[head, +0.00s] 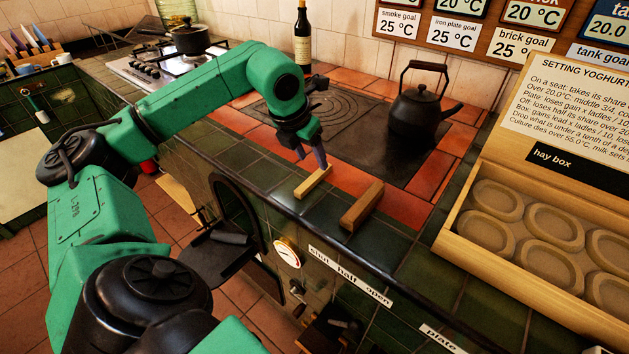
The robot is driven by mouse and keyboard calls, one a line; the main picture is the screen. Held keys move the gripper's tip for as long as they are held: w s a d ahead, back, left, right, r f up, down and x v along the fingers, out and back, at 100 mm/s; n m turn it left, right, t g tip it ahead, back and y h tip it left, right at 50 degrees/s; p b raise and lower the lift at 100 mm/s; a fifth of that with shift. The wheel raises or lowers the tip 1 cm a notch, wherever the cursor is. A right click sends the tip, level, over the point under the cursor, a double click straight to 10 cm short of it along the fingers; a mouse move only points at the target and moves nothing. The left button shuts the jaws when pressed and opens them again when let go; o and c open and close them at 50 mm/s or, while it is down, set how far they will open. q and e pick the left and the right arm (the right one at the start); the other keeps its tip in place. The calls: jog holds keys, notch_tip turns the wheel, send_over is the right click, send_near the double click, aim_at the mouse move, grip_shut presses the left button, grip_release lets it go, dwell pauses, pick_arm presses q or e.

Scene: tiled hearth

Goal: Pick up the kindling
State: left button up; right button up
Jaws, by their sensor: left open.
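Two wooden pieces lie on the tiled front ledge of the hearth. The slim pale stick (313,182) looks like the kindling. A thicker, darker brown piece (362,206) lies to its right, apart from it. My left gripper (312,160) points down just above and behind the pale stick, near its far end. Its jaws are open with nothing seen between them. I cannot tell whether a fingertip touches the stick. My right gripper is not in view.
A black kettle (418,107) stands on the dark hotplate, and a bottle (302,40) stands behind. The hay box (480,247) with oval hollows is at the right. Below the ledge, a dark firebox opening (236,222) and a dial (287,253) show in the front.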

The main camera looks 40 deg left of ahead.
aim_at(319, 173)
pick_arm(q)
jog(key=x, duration=0.4)
jog(key=shift+d+f, duration=0.25)
jog(key=shift+d, duration=0.05)
jog(key=shift+w+a+f, duration=0.1)
jog(key=shift+w+f, duration=0.05)
jog(key=shift+f, duration=0.25)
jog(key=shift+f, duration=0.15)
grip_shut()
